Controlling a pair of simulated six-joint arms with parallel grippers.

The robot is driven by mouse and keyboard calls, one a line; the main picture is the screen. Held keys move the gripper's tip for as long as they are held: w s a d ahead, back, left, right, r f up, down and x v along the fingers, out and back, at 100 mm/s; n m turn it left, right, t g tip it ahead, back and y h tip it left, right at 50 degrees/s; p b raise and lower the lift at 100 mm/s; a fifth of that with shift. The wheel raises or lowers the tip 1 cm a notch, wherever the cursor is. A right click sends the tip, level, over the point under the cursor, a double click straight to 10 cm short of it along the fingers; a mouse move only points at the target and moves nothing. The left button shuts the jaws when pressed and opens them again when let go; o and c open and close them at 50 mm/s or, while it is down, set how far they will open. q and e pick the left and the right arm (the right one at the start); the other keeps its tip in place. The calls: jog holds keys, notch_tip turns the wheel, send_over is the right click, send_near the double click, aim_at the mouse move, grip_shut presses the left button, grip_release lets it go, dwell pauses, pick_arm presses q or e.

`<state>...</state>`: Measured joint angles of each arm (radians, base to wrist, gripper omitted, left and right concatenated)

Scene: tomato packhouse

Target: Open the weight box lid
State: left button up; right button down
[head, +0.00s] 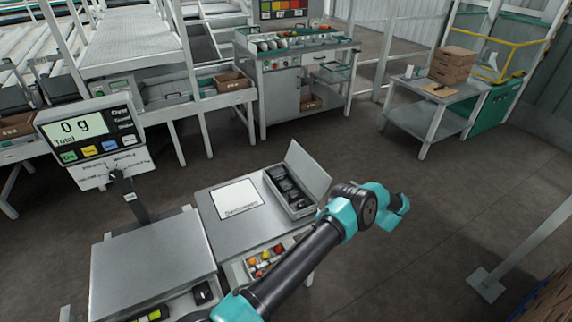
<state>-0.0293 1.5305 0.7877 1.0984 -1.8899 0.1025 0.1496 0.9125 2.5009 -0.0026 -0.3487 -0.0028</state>
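The weight box (300,211) stands on the grey bench, right of the white sheet, with dark weights (288,190) showing inside. Its pale lid (309,170) is raised and leans outward on the box's right side. One arm of mine reaches in from the lower left, in front of the bench; I take it as my left. Its end, with the left gripper (399,204), is to the right of the lid and apart from it in the picture. The fingers are not clear, so its opening cannot be read. No second arm shows.
A scale display (82,128) reading 0 g and a steel weighing plate (150,262) are at the left. A white sheet (237,198) lies beside the box. Small coloured items (265,260) sit in an opening below the bench top. Open floor (470,195) lies right.

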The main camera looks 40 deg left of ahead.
pick_arm(q)
jog(key=shift+s, duration=0.1)
jog(key=shift+a+r, duration=0.1)
send_near(309, 169)
jog(key=w+a+r, duration=0.2)
jog(key=w+a, duration=0.4)
jog(key=a, duration=0.2)
jog(key=shift+a+r, duration=0.1)
jog(key=shift+a, duration=0.05)
dwell(0.3)
grip_shut()
dwell(0.5)
